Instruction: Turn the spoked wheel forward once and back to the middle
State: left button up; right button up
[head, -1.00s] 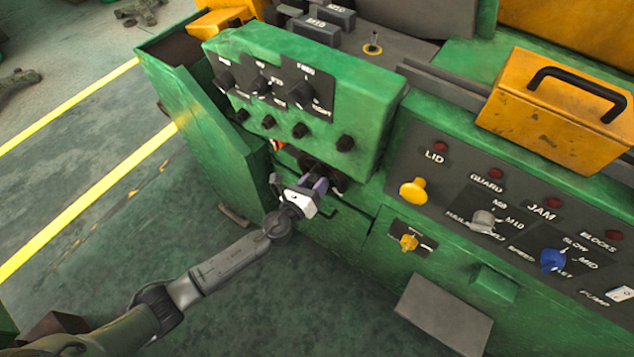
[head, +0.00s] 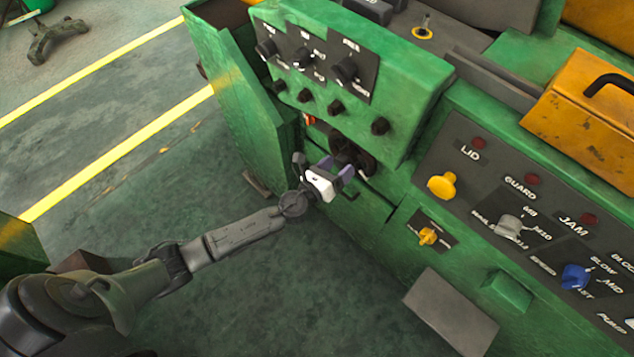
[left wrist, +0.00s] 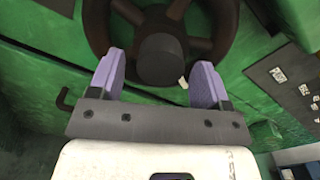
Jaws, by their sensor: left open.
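The spoked wheel (left wrist: 203,45) is dark brown with a round hub (left wrist: 160,60), seen at the top of the left wrist view. In the head view the wheel (head: 352,152) shows in part, under the overhanging green control box. My left gripper (head: 335,168) is in front of the wheel. In the left wrist view its two purple fingers (left wrist: 156,78) are wide apart, on either side of the hub in the picture, with nothing held. I cannot tell whether the fingertips touch the wheel. My right gripper is not in view.
The green control box (head: 400,85) with dark knobs overhangs the wheel. To the right is a panel with a yellow knob (head: 441,186) and a blue knob (head: 576,277). A grey plate (head: 450,312) juts out low down. The floor (head: 250,290) around my left arm is clear.

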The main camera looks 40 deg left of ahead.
pick_arm(q)
jog(key=s+a, duration=0.1)
jog(key=s, duration=1)
jog(key=shift+s+a, duration=0.3)
jog(key=shift+a, duration=0.05)
